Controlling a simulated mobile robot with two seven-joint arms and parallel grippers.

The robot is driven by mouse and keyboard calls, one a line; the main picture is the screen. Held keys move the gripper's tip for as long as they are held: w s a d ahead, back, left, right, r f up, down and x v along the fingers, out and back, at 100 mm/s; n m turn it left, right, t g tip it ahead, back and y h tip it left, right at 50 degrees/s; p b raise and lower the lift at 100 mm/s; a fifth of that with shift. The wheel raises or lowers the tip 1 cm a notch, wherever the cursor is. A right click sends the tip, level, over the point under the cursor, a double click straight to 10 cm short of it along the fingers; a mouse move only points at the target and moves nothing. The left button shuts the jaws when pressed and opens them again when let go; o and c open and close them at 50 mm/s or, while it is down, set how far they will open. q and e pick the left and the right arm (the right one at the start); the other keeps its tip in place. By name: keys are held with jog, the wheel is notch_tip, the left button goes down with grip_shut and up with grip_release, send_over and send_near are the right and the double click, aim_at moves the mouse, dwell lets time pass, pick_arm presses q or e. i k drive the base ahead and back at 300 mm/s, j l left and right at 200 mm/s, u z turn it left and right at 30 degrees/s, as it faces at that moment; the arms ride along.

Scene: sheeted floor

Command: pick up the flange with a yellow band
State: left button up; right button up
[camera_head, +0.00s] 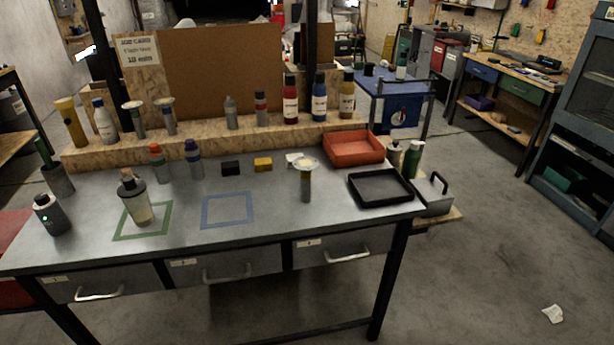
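A flange (305,182) with a wide pale disc on top stands upright on the grey bench, between the blue-taped square and the black tray. Its stem looks dull yellow above and grey below, which fits a yellow band. Two similar flanges stand on the wooden shelf at the left: one flange (136,118) with a greenish stem and another flange (168,118) with a bluish stem. Their bands are too small to tell surely. Neither of my grippers shows in the head view.
The bench holds a black tray (353,196), a red-orange tray (328,157), yellow (263,164) and black (230,168) blocks, and a shaker-like bottle (136,203) in a green-taped square. The blue-taped square (228,210) is empty. Several bottles line the shelf.

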aim_at(304, 164)
jog(key=l+u, duration=0.1)
jog(key=u, duration=0.4)
jog(key=i+l+u, duration=0.1)
jog(key=u, duration=0.4)
jog(key=l+u, duration=0.3)
jog(key=l, duration=0.15)
jog(key=l+u, duration=0.45)
jog(key=l, duration=0.4)
jog(key=k+l+u, duration=0.15)
jog(key=l, duration=0.3)
